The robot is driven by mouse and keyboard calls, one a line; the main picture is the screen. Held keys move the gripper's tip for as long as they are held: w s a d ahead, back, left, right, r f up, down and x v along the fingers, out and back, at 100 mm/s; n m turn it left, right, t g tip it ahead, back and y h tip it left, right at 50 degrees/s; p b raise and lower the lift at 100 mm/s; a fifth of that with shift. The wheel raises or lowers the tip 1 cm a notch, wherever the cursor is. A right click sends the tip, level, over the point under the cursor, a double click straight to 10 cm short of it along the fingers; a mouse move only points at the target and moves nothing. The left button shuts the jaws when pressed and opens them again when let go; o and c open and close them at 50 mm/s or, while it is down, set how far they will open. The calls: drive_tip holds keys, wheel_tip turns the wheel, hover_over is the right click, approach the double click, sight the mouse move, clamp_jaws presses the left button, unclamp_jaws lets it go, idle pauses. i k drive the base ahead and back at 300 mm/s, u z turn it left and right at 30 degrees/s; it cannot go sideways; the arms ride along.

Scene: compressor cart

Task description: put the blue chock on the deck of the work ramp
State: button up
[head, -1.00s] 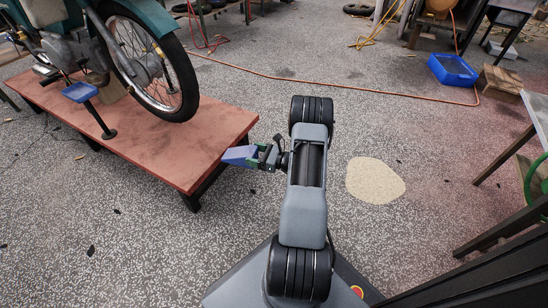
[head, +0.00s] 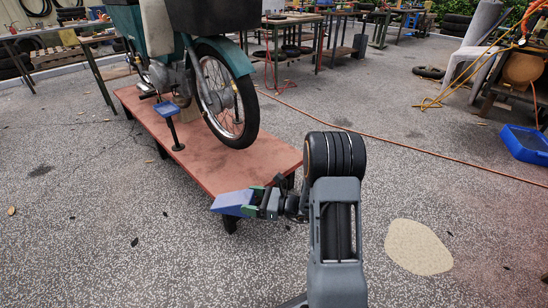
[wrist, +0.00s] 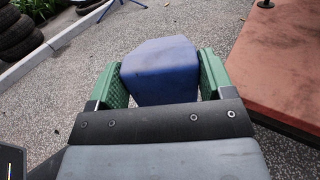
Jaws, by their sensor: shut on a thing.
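The blue chock (head: 235,203) is held between the green-padded fingers of my gripper (head: 256,203). In the wrist view the chock (wrist: 160,70) fills the gap between the two green pads, with paved ground behind it. The work ramp has a flat reddish deck (head: 230,168) on dark legs. The deck also shows in the wrist view (wrist: 275,65), to the right of my gripper and apart from the chock. In the head view the chock overlaps the deck's near edge, but the wrist view shows it beside the deck, over the ground.
A green motorbike (head: 215,85) stands on the deck, its front wheel toward me. A blue-topped stand (head: 170,120) is beside it on the deck. The deck's near end is bare. A blue crate (head: 525,144) and an orange hose lie to the right. Tyres (wrist: 15,35) stand at the wrist view's upper left.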

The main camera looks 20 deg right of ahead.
sight(276, 151)
drive_tip(key=u, duration=0.5)
drive_tip(key=k, duration=0.15)
drive_tip(key=z, duration=1.9)
drive_tip(key=i, duration=1.35)
drive_tip(key=u, duration=0.7)
drive_tip(key=i, duration=0.65)
drive_tip(key=u, duration=0.75)
